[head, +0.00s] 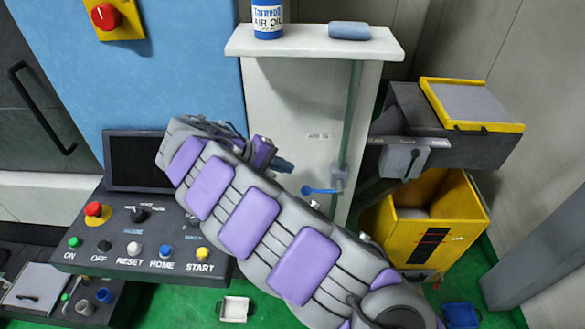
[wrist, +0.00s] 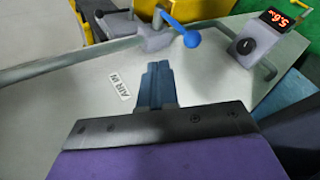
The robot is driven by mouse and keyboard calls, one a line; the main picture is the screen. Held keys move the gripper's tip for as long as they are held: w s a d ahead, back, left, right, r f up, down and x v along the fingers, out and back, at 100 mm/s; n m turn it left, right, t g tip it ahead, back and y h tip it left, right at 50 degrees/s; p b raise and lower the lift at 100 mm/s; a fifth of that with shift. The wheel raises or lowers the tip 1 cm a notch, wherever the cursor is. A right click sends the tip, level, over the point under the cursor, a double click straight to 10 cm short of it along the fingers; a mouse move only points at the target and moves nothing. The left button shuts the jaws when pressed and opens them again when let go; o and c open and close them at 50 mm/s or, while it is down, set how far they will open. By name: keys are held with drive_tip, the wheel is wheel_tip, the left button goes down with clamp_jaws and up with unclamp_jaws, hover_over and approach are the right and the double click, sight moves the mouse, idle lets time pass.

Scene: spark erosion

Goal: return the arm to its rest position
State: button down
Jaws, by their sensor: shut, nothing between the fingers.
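My arm, grey with purple pads, reaches up from the bottom right across the middle of the head view. My gripper (head: 284,165) is at its far end, in front of the white cabinet (head: 290,100). In the wrist view my gripper (wrist: 158,68) shows as blue fingers pressed together, with nothing between them. The fingers point toward the cabinet face near the AIR IN label (wrist: 121,88). A blue-handled valve (head: 320,190) on a pipe is just right of the gripper; its blue handle also shows in the wrist view (wrist: 190,38).
The control panel (head: 130,240) with buttons and a dark screen (head: 138,162) is left of my arm. A yellow bin (head: 425,225) stands right. A gauge reading about 5.6 (wrist: 285,18) is in the wrist view.

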drive_tip(key=shift+s+a+r, duration=0.1)
drive_tip(key=shift+a+r, duration=0.05)
drive_tip(key=shift+a, duration=0.15)
drive_tip(key=shift+a, duration=0.1)
drive_tip(key=s+d+r+m+g+y+b, duration=0.15)
drive_tip(key=s+d, duration=0.25)
drive_tip(key=d, duration=0.4)
drive_tip(key=s+d+r+m+g, duration=0.2)
drive_tip(key=s+d+r, duration=0.1)
drive_tip(key=s+d, duration=0.3)
drive_tip(key=s+d+r+m+g+y+b, duration=0.1)
drive_tip(key=s+d+r+m, duration=0.15)
drive_tip(key=d, duration=0.65)
drive_tip(key=s+a+f+y+b, duration=0.1)
drive_tip(key=s+f+y, duration=0.2)
drive_tip(key=s, duration=1)
drive_tip(key=s+a+f+y+b, duration=0.1)
drive_tip(key=s+f+y, duration=0.3)
drive_tip(key=s, duration=0.9)
wheel_tip(320, 180, down, 3)
drive_tip(key=shift+s+a+g, duration=0.3)
drive_tip(key=shift+a+g, duration=0.15)
drive_tip(key=shift+a, duration=0.1)
